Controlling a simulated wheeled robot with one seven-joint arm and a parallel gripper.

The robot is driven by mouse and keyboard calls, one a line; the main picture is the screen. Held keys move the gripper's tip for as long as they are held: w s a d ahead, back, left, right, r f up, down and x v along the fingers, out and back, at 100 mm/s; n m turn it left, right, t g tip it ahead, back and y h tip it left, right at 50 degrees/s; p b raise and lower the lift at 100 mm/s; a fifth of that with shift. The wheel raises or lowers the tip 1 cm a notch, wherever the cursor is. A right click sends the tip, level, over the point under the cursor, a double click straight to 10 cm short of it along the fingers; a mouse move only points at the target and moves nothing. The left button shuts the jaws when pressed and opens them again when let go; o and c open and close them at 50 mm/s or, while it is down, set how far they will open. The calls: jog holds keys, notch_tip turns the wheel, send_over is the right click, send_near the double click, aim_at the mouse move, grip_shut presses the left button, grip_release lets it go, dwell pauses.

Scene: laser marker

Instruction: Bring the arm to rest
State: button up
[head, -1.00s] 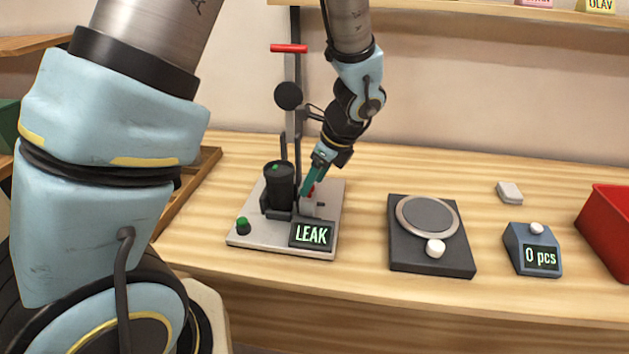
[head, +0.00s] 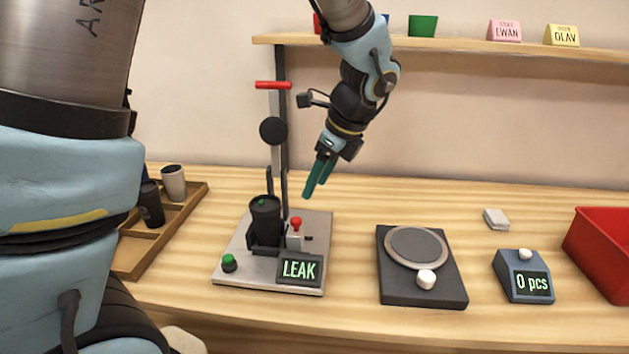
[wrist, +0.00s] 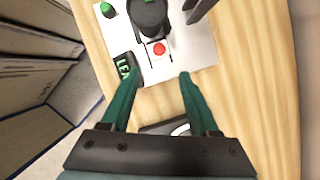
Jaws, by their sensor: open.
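My gripper (head: 314,190) is open and empty, its two green fingers pointing down above the table, behind and to the right of the tester's red button. In the wrist view my gripper (wrist: 157,88) shows its fingers spread apart with nothing between them. The leak tester (head: 229,261) is a pale plate with a black cup (head: 265,222) in its holder, a red button (head: 296,222), a green button (head: 229,262) and a display (head: 299,269) reading LEAK. The red button also shows in the wrist view (wrist: 159,48), beyond my fingertips and apart from them.
A dark scale (head: 424,285) with a round plate stands right of the tester. A wooden tray (head: 192,207) with cups is left. A shelf (head: 460,45) runs above.

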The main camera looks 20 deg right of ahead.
jog(key=w+a+f+n+g+h, duration=0.1)
jog(key=a+f+n+h, duration=0.2)
jog(key=a+n, duration=2.4)
jog(key=shift+a+g, duration=0.4)
jog(key=shift+a, duration=0.35)
